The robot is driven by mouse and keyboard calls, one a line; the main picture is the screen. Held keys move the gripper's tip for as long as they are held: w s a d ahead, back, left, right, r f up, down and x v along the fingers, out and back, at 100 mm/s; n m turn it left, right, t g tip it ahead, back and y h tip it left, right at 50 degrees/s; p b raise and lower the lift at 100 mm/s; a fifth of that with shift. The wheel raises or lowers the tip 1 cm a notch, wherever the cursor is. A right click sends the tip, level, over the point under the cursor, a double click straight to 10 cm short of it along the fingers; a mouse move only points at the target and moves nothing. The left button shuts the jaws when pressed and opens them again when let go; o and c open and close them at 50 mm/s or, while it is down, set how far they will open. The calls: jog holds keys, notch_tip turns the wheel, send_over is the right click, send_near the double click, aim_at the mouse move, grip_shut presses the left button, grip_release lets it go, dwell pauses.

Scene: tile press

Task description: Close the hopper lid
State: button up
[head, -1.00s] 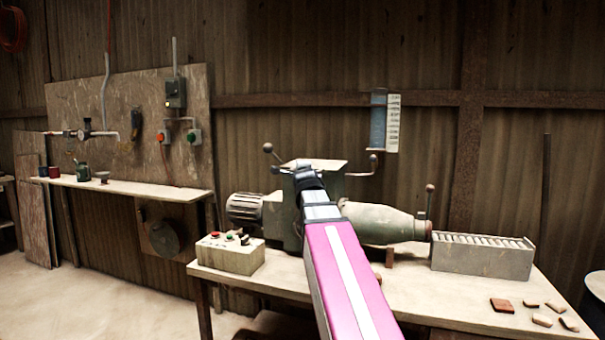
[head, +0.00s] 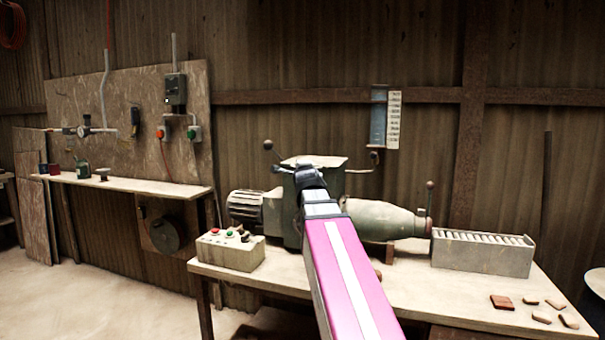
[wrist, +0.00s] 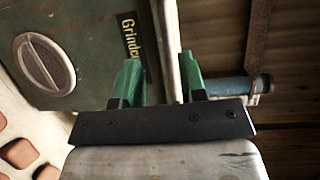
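The hopper lid (head: 328,161) is a pale flat plate at the top of the green grinder (head: 380,218) on the bench, lying nearly level in the head view. My gripper (head: 308,172) is at the lid's near side, and its fingers are hidden by my own arm there. In the wrist view, which is turned sideways, the green fingers of my gripper (wrist: 162,80) stand apart. A grey strip, which looks like the lid's edge (wrist: 165,35), runs between them with a small gap at the left finger. Whether it touches the right finger is unclear.
A control box (head: 230,249) stands at the bench's left. A slatted grey box (head: 482,254) and several tile pieces (head: 541,318) are at the right. A ball-topped lever (head: 430,200) rises beside the grinder. A blue gauge (head: 378,122) hangs on the wall behind.

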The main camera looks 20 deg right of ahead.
jog(key=v, duration=0.9)
jog(key=shift+f, duration=0.1)
